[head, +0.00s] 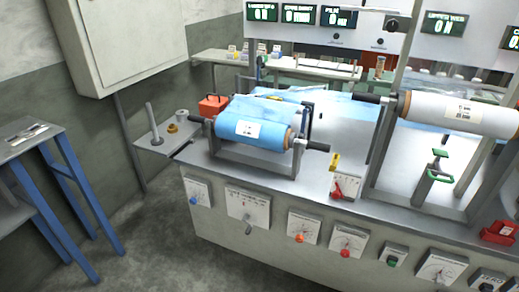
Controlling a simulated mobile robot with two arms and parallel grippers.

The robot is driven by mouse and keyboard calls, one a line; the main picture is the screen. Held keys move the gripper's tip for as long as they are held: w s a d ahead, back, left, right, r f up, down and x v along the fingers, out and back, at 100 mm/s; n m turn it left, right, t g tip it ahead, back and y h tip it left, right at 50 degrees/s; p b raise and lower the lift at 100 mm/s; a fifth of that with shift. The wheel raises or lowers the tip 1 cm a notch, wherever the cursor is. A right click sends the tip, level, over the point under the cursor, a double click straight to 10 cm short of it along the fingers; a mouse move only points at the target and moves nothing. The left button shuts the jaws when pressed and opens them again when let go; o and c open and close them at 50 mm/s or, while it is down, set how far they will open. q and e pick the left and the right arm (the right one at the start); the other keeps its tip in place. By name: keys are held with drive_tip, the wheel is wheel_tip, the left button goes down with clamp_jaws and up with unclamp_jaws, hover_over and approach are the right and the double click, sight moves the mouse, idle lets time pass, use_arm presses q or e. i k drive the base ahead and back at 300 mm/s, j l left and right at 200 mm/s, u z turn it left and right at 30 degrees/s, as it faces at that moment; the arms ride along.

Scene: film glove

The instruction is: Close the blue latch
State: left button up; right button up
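No part is clearly recognisable as a blue latch. The one small blue fitting (193,200) is on a white plate at the left end of the machine's front. It is too small to tell whether it is a latch, or open or shut. A blue film roll (245,133) with a white label lies in a metal cradle on the machine top, with black shaft ends. Neither of my grippers shows in the head view.
The machine front carries several plates with knobs and levers, including a red-handled one (338,192). A white roll (460,112) sits at the right, near a green-handled clamp (438,167). A blue-legged table (35,140) stands left. The floor (150,225) between is clear.

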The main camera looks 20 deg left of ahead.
sight(305, 119)
drive_tip(key=i+j+z, duration=0.25)
drive_tip(key=i+j, duration=0.15)
drive_tip(key=i+j+z, duration=0.25)
drive_tip(key=j, duration=0.35)
drive_tip(key=i, duration=0.05)
